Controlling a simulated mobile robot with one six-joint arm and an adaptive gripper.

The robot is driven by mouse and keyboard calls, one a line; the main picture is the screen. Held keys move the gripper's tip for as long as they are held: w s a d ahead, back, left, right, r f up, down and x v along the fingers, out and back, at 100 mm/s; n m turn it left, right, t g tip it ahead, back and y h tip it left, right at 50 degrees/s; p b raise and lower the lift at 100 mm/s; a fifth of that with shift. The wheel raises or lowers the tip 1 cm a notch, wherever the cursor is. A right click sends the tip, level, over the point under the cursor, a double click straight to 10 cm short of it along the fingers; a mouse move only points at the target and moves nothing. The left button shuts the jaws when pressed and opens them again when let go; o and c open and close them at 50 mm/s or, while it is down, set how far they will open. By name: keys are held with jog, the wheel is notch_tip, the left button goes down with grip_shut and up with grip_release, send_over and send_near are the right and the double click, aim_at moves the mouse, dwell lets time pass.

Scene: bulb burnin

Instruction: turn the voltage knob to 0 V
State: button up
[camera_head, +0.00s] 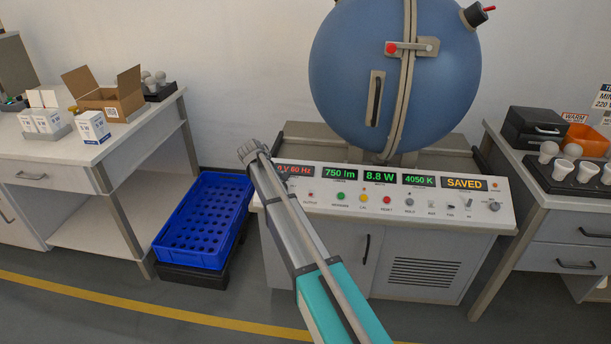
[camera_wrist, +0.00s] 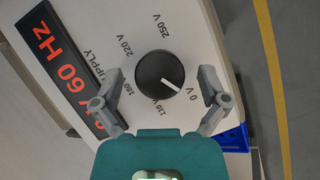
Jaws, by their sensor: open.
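The voltage knob (camera_wrist: 158,75) is a round black dial with a white pointer line, seen in the wrist view on the pale panel. The line points to the lower right, roughly toward the 0 V mark (camera_wrist: 196,94). Marks for 110, 180, 220 and 250 V stand around the dial. My gripper (camera_wrist: 160,98) is open, with one finger on each side of the knob and visible space to both. In the head view my gripper (camera_head: 253,151) is over the left end of the console, and my arm hides the knob.
The red supply display (camera_wrist: 62,67) lies left of the knob; its first characters are cut off. In the head view, a row of buttons and switches (camera_head: 386,199) runs along the console, below a large blue sphere (camera_head: 340,75). A blue crate (camera_head: 201,257) stands left.

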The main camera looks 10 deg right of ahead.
jog(key=m+y+p, duration=0.1)
jog(key=m, duration=0.2)
jog(key=m+g+y, duration=0.1)
jog(key=m, duration=0.2)
jog(key=shift+d+r+y+p, duration=0.1)
jog(key=shift+d+y+p, duration=0.05)
jog(key=shift+y+p, duration=0.25)
jog(key=m+y, duration=0.1)
jog(key=m, duration=0.2)
jog(key=m+y, duration=0.1)
jog(key=m, duration=0.2)
jog(key=shift+d+y, duration=0.1)
jog(key=shift+y, duration=0.2)
jog(key=shift+r+p, duration=0.45)
jog(key=shift+p, duration=0.25)
notch_tip(320, 180, up, 13)
jog(key=p, duration=1.3)
jog(key=s+d+r+n+p, duration=0.1)
jog(key=s+d, duration=0.1)
jog(key=s, duration=0.7)
jog(key=s+d+r+p, duration=0.1)
jog(key=s+d, duration=0.2)
jog(key=s, duration=0.6)
jog(key=shift+r+n, duration=0.15)
jog(key=shift+n, duration=0.25)
jog(key=shift+s, duration=0.1)
